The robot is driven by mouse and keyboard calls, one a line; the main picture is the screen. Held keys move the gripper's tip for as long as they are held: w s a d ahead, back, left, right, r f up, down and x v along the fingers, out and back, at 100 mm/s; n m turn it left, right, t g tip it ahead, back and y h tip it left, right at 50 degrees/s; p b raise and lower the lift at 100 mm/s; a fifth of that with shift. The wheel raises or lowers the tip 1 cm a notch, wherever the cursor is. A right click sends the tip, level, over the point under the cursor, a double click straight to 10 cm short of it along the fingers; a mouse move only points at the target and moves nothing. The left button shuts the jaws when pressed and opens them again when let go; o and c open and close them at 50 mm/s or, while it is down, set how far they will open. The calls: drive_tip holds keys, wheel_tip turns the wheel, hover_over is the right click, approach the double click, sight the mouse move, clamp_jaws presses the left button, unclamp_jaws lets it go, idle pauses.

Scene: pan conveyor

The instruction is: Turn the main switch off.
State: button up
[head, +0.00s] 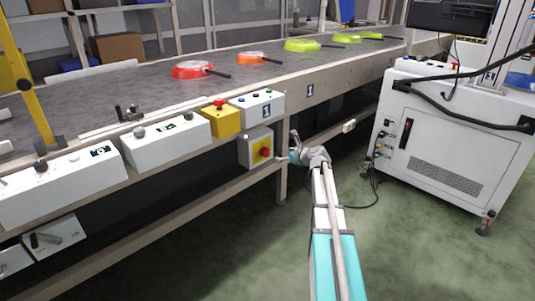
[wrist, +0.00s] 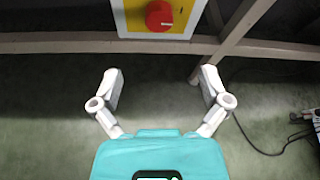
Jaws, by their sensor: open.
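The main switch looks to be the red rotary knob (head: 265,152) on a yellow plate, on a grey-white box (head: 246,150) under the conveyor's edge. In the wrist view the red knob (wrist: 159,15) is at the top centre, with a pale mark across its lower right. My gripper (head: 287,157) is just right of the box in the head view. In the wrist view my gripper (wrist: 157,72) has its two fingers spread wide apart, empty, with the knob ahead of them and apart from them. Nothing hides the knob.
Above the box are a yellow box with a red button (head: 219,118) and a white button box (head: 257,106). A conveyor leg (head: 283,178) stands beside my gripper. Several pans, one a red pan (head: 190,70), lie on the belt. A white cabinet (head: 440,140) stands right; green floor is free between.

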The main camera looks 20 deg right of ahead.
sight(267, 152)
drive_tip(key=b+x, duration=0.5)
drive_tip(key=x, duration=0.8)
drive_tip(key=shift+w+f, duration=0.15)
drive_tip(key=shift+w, duration=0.1)
